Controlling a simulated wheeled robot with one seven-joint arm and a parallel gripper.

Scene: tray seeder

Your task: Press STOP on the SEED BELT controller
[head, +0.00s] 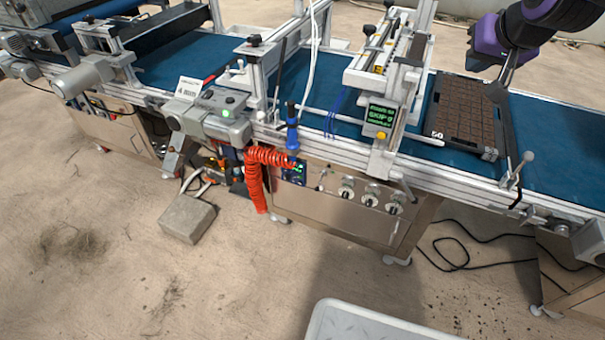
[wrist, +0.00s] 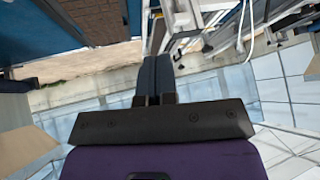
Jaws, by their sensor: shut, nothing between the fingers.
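No label reading SEED BELT or STOP is legible, so I cannot tell which control is the named one. In the head view a small dark panel with green lights (head: 293,170) sits on the front of the steel cabinet, beside a red coiled hose. A grey box with a green-lit button (head: 228,113) is mounted on the line's front edge to its left. A dark display with green text (head: 380,115) hangs on the seeder frame. My gripper (wrist: 155,62) is shut and empty in the wrist view. In the head view my purple wrist is at upper right, above the belt, far from these panels.
A black seed tray (head: 468,85) with brown cells lies on the blue belt (head: 560,155) below my wrist. Several round knobs (head: 370,195) line the cabinet front. The red coiled hose (head: 256,180) hangs beside the dark panel.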

